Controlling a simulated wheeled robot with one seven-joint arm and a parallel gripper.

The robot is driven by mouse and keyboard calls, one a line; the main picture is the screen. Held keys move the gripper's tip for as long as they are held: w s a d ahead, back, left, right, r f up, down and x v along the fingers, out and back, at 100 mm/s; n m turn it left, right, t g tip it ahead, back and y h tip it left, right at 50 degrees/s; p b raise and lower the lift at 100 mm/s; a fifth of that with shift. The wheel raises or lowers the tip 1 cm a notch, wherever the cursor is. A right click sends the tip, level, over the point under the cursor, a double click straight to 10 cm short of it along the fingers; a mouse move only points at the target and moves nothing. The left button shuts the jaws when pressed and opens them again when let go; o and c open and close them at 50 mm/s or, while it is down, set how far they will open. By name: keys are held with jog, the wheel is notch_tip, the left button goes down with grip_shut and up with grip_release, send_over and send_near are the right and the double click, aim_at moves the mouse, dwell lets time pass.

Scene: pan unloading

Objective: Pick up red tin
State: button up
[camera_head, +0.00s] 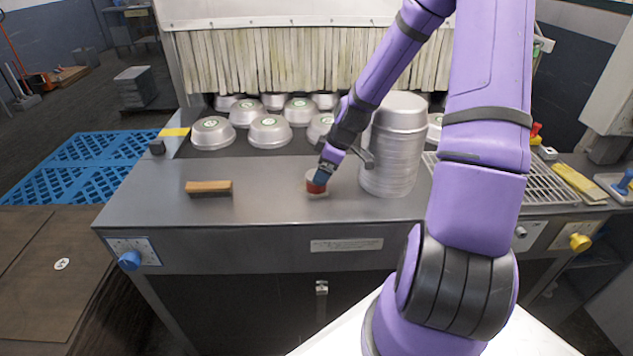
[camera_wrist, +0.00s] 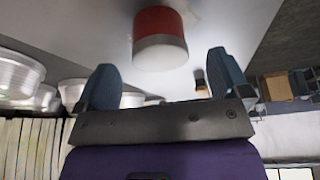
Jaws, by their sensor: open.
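The red tin (camera_head: 316,187) stands upright on the grey metal counter, left of the tall stack of pans. It has a red band and pale ends. In the wrist view the tin (camera_wrist: 160,36) is just beyond the fingertips, roughly between them. My gripper (camera_head: 322,176) is at the tin from above and partly covers it in the head view. In the wrist view my gripper (camera_wrist: 165,75) has its two blue-grey fingers spread wide with nothing between them.
A tall stack of metal pans (camera_head: 391,150) stands close to the right of the tin. A wooden-backed brush (camera_head: 209,187) lies to the left. Several upturned pans (camera_head: 269,131) sit behind, before a strip curtain (camera_head: 290,62). The counter (camera_head: 262,185) between brush and tin is clear.

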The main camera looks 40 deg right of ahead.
jog(key=x, duration=0.5)
jog(key=shift+w+r, duration=0.1)
jog(key=shift+w, duration=0.05)
jog(key=c, duration=1.1)
jog(key=shift+o, duration=0.2)
jog(key=shift+r, duration=0.15)
